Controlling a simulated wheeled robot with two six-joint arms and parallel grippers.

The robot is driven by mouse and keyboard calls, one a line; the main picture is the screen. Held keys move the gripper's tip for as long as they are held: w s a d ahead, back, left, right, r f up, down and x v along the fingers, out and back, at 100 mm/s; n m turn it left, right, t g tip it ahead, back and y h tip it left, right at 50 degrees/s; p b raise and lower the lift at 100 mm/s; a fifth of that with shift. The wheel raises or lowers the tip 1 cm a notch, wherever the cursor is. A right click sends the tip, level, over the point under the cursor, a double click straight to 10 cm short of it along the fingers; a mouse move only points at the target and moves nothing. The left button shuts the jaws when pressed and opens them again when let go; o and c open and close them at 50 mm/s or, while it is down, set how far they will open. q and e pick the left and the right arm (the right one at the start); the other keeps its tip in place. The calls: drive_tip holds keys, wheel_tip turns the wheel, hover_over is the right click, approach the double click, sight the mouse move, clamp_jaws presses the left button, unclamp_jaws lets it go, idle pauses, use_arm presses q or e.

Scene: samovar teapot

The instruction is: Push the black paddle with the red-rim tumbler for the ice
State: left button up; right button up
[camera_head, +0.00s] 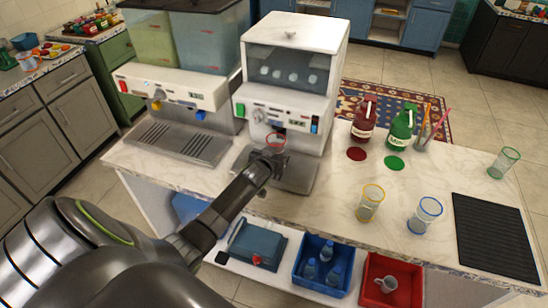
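The red-rim tumbler (275,139) is at the front of the white ice machine (292,85), under its dispensing spot. Its red rim shows just beyond my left gripper (270,157), which hides most of its body. My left gripper appears shut around the tumbler and holds it upright or nearly so, above the machine's drip tray (298,177). The black paddle is small and dark behind the rim, mostly hidden; I cannot tell whether the tumbler touches it. Ice pieces (290,75) show behind the machine's window. My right gripper is not in view.
A two-tank drink dispenser (175,85) stands left of the ice machine. To the right are a red bottle (364,118), a green bottle (401,125), yellow-rim (370,203), blue-rim (424,216) and green-rim (503,163) tumblers, and a black ribbed mat (495,236). Bins sit on a lower shelf.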

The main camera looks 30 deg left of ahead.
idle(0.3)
use_arm(q)
drive_tip(key=shift+w, duration=0.1)
drive_tip(key=shift+w+a+b, duration=0.25)
drive_tip(key=shift+w+b, duration=0.3)
drive_tip(key=shift+w, duration=0.3)
drive_tip(key=shift+s+d+r+p, duration=0.1)
drive_tip(key=shift+s+d+p, duration=0.15)
drive_tip(key=shift+s+p, duration=0.6)
drive_tip(key=shift+s+d+p, duration=0.15)
drive_tip(key=shift+s+p, duration=0.1)
drive_tip(key=shift+s, duration=0.55)
drive_tip(key=shift+s+d+p, duration=0.15)
drive_tip(key=shift+s+p, duration=0.05)
drive_tip(key=shift+s, duration=0.6)
